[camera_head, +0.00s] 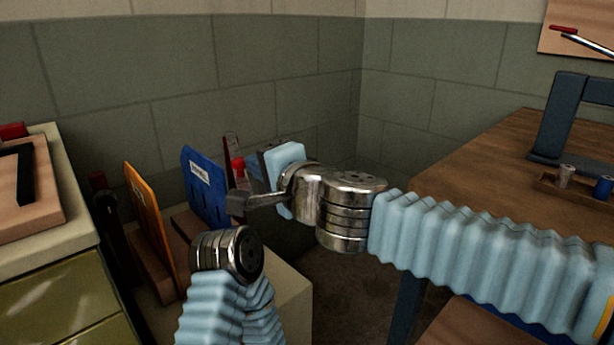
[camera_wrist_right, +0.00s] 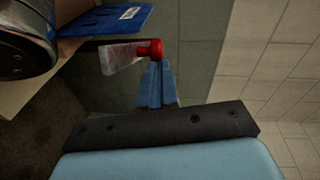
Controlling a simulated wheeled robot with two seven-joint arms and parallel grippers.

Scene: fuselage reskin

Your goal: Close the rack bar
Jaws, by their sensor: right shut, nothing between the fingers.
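A rack holds an upright blue board (camera_head: 205,188) and an orange board (camera_head: 150,222). A dark red upright piece (camera_head: 231,150) with a bright red knob (camera_head: 238,168) stands at the rack's far end; I cannot tell surely whether it is the rack bar. My right gripper (camera_head: 252,172) is beside the knob, shut and empty. In the right wrist view its blue fingers (camera_wrist_right: 157,80) point at the red knob (camera_wrist_right: 151,50), very close; contact is unclear. A pale translucent piece (camera_wrist_right: 120,57) adjoins the knob.
A green cabinet (camera_head: 60,300) with a pale top stands at the left. A wooden table (camera_head: 490,160) with a dark frame (camera_head: 585,115) is at the right. A tiled wall closes off the back. Floor shows between rack and table.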

